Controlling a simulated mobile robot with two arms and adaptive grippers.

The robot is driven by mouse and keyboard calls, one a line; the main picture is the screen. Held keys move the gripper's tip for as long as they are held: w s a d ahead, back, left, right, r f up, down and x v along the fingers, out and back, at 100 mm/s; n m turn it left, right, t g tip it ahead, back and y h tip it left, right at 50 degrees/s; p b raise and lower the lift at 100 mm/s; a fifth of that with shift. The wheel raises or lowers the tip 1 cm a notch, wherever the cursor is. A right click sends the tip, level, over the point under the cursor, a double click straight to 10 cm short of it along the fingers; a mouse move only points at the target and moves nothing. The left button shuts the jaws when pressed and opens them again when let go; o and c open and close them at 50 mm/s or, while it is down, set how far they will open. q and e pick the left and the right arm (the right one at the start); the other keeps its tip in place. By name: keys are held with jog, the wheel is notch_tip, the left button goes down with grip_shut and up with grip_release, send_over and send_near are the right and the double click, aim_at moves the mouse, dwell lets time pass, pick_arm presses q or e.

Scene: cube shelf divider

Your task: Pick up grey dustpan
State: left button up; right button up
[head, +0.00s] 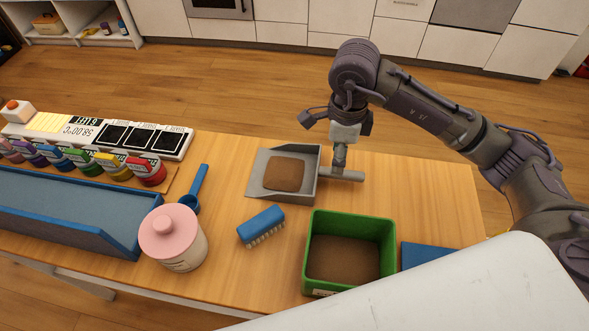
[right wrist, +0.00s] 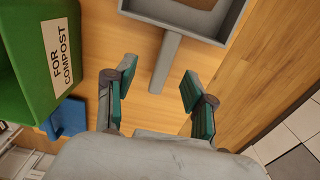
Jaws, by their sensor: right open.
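The grey dustpan (head: 257,178) lies on the wooden table with a flat brown patch of material in its pan. Its handle points right in the head view. In the right wrist view the dustpan (right wrist: 165,60) is ahead, and its handle end shows between my fingertips. My right gripper (head: 339,160) points down at the handle in the head view. It is open in the right wrist view (right wrist: 158,78), with a finger on each side of the handle and gaps showing. Whether the fingers are level with the handle is hard to tell. My left gripper is not in view.
A green compost bin (head: 312,250) stands near the handle, with a blue flat item (head: 425,255) beside it. A blue brush (head: 261,224), blue scoop (head: 197,185), pink-lidded jar (head: 172,238), blue tray (head: 60,207) and several coloured jars (head: 78,162) are left. The table right of the handle is clear.

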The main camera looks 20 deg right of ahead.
aim_at(307, 173)
notch_tip(307, 173, down, 2)
jog(key=shift+w+d+f, duration=0.1)
jog(key=shift+w+f, duration=0.05)
jog(key=shift+f, duration=0.25)
jog(key=shift+f+p, duration=0.3)
jog(key=shift+p, duration=0.1)
jog(key=f, duration=0.1)
jog(key=f+p, duration=0.1)
jog(key=f, duration=0.1)
jog(key=shift+w+d+f, duration=0.1)
jog(key=shift+w+f, duration=0.15)
jog(key=shift+f, duration=0.5)
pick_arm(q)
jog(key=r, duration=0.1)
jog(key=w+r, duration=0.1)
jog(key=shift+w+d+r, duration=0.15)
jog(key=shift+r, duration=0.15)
pick_arm(e)
grip_shut()
